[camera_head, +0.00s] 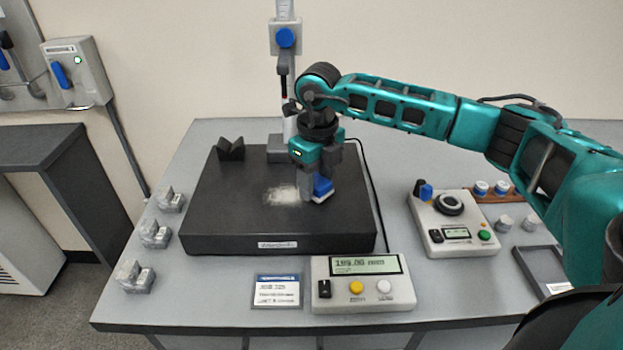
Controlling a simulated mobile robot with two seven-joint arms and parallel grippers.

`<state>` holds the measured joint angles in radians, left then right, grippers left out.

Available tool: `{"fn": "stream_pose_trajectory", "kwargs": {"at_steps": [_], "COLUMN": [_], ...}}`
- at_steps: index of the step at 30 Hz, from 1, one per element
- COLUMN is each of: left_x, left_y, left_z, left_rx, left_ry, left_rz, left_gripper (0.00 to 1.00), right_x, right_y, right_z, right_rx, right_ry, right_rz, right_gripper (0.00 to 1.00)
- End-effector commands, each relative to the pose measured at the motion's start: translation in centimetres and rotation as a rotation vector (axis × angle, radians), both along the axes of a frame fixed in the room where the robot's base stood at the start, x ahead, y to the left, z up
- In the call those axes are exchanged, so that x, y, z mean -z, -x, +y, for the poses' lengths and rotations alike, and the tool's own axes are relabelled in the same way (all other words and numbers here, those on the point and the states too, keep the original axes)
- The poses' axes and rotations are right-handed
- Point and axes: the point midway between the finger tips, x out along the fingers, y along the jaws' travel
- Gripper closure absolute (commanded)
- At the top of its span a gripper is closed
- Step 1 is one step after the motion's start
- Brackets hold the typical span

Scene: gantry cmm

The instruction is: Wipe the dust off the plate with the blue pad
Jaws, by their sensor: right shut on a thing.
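The black plate (225,213) is a thick dark slab in the middle of the table. A pale patch of dust (283,194) lies on its top, near the centre. My right gripper (319,190) points down over the plate and is shut on the blue pad (323,186). The pad has a white underside and sits just right of the dust, at or very near the plate's surface; I cannot tell whether it touches. The gripper fingers hide part of the pad. My left gripper is not in view.
A height gauge (285,90) stands behind the gripper, with a black V-block (231,149) to its left. A readout box (361,284) and a label card (277,291) lie in front of the plate. A control box (453,222) stands right. Metal blocks (154,234) line the left edge.

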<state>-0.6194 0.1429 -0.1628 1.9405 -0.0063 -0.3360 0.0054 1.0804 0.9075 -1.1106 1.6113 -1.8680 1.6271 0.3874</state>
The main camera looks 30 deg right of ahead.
Motion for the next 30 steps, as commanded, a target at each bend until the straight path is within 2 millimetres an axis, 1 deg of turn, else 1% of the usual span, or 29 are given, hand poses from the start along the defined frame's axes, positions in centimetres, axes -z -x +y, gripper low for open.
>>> {"fn": "stream_pose_trajectory", "kwargs": {"at_steps": [5, 14, 22, 25, 30], "left_x": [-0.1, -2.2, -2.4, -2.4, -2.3], "left_y": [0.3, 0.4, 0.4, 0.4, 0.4], "left_z": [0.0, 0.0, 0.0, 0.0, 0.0], "left_rx": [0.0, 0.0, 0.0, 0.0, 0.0], "left_ry": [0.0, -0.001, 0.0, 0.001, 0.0], "left_rz": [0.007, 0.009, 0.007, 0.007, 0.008], "left_gripper": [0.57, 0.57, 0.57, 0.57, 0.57], "right_x": [-0.3, -3.2, -5.5, -5.9, -5.9], "right_y": [0.0, 0.0, 0.0, 0.0, 0.1], "right_z": [0.0, 0.0, 0.0, 0.0, 0.0], "right_rx": [0.0, 0.0, 0.0, 0.0, 0.0], "right_ry": [0.001, 0.002, 0.001, 0.001, 0.002], "right_rz": [0.001, 0.001, 0.001, 0.002, 0.003], "right_gripper": [0.91, 0.91, 0.91, 0.91, 0.91]}}
